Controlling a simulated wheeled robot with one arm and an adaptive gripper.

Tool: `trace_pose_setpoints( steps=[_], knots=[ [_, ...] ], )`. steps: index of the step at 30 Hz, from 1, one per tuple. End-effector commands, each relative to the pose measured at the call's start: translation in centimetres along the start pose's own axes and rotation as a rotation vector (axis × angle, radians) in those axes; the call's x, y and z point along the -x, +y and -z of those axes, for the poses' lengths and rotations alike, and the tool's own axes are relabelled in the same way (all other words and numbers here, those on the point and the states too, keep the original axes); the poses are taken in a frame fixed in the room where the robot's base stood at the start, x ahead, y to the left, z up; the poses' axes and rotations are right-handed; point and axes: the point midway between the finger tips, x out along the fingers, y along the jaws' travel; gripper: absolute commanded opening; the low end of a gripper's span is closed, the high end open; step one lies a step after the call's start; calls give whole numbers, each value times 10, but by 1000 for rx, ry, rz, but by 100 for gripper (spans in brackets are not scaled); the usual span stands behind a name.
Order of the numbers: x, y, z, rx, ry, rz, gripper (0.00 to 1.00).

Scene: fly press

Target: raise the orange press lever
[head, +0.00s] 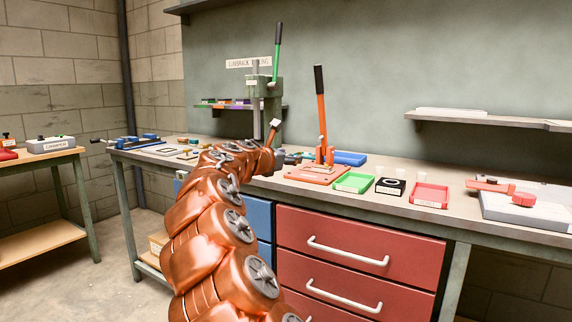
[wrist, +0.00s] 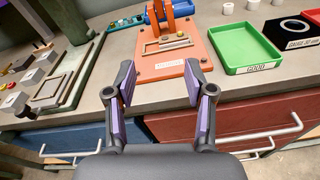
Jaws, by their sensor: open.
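The orange press lever (head: 321,108) has a black grip and stands nearly upright, leaning slightly left, on its orange press base (head: 312,176) on the bench. In the wrist view the orange base (wrist: 165,62) lies just beyond my fingertips, and the lower part of the lever (wrist: 170,14) is cut off at the top edge; its black grip is out of that view. My gripper (wrist: 160,82) is open and empty, with purple-padded fingers spread near the bench's front edge. In the head view my gripper (head: 282,158) is small, left of the orange base and well below the black grip.
A green-levered press (head: 276,95) stands left of the orange one. A green tray (head: 353,182), a black block (head: 390,187) and a red tray (head: 430,195) sit to the right. Blue and red drawers (head: 345,255) with handles are below the bench. The air above the orange press is clear.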

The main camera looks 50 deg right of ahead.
Motion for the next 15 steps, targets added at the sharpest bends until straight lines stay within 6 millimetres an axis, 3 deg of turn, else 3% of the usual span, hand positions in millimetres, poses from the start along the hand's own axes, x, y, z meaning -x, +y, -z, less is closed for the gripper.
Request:
trace_pose_setpoints(
  steps=[10, 15],
  knots=[
    [0, -1, 0, 0, -3, 1, 54],
    [0, 3, -9, -29, -6, 4, 36]
  ],
)
